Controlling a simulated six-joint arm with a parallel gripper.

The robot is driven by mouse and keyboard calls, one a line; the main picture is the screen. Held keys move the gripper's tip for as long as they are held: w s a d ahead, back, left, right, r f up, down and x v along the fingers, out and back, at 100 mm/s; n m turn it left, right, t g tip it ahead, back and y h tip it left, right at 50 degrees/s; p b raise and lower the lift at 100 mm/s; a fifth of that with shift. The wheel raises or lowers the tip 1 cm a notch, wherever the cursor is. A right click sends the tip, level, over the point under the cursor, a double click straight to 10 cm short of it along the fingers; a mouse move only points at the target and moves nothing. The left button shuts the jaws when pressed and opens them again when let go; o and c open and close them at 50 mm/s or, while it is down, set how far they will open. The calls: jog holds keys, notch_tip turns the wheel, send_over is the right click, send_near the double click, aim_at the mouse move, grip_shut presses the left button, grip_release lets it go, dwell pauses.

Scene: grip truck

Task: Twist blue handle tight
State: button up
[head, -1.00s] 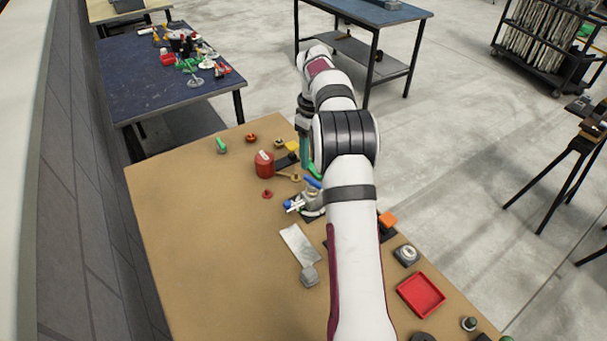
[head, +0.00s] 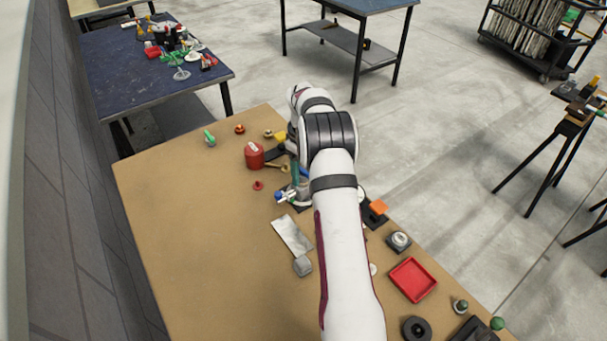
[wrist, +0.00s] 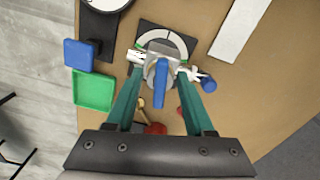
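The blue handle (wrist: 159,86) is an upright bar on a grey metal fixture with a semicircular dial plate (wrist: 165,42). A second blue knob (wrist: 208,83) sits to its right on a white stem, also visible in the head view (head: 278,195). My gripper (wrist: 159,75) has two green fingers, open, one on each side of the blue handle with a gap visible on both sides. In the head view, a green finger (head: 296,172) is seen at the fixture, and my arm hides much of it.
A green tray (wrist: 94,90) and a blue square block (wrist: 78,55) lie left of the fixture in the wrist view. A red can (head: 254,156), a metal plate (head: 292,236) and a red tray (head: 413,279) share the tan table (head: 190,220). Its left side is clear.

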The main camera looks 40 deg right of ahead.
grip_shut()
jog(key=m, duration=0.4)
jog(key=shift+m, duration=0.3)
jog(key=m, duration=1.8)
jog(key=shift+o, duration=0.2)
grip_release()
